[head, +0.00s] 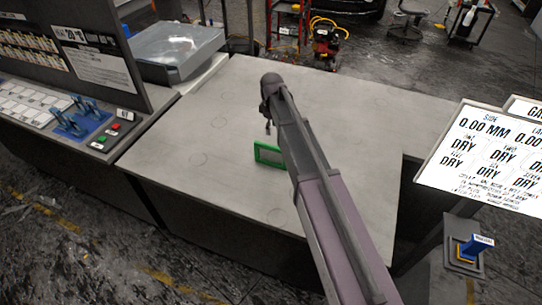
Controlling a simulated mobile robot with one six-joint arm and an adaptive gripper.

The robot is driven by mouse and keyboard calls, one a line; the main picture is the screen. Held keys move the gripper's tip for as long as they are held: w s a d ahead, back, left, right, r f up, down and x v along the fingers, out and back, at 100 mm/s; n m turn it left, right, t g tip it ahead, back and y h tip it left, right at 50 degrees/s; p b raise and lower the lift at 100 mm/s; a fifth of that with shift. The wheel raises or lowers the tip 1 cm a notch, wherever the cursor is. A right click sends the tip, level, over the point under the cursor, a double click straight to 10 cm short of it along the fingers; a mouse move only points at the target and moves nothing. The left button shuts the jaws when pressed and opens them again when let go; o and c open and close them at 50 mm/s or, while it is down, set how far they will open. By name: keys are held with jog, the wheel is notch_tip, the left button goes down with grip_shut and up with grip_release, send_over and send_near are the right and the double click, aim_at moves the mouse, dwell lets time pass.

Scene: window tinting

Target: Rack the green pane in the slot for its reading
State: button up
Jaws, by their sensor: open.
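The green pane (267,153), a green-edged frame with a paler middle, stands on the grey table; its right end is hidden behind my arm. My gripper (267,127) shows only as a small dark tip hanging below the end of my arm, a little above and beyond the pane; it is open and looks apart from it. The rest of it is hidden by the arm. A white display (487,155) at the right reads 0.00 MM, with several DRY entries. I cannot make out which slot is the rack for the pane.
A blue stand with upright pieces (80,117) sits on the left console, beside green and red buttons. A grey box (178,48) stands at the back left. A small blue and yellow device (472,248) is at lower right. The table's left and back are clear.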

aim_at(271, 146)
jog(key=shift+w+a, duration=0.25)
jog(key=shift+a, duration=0.1)
notch_tip(271, 146, down, 9)
jog(key=b, duration=0.8)
jog(key=shift+r+b, duration=0.2)
jog(key=shift+b, duration=0.15)
jog(key=shift+f, duration=0.1)
dwell(0.3)
jog(key=f+b, duration=0.3)
jog(key=shift+s+d, duration=0.2)
jog(key=shift+d, duration=0.1)
jog(key=shift+f+b, duration=1)
jog(key=shift+b, duration=0.1)
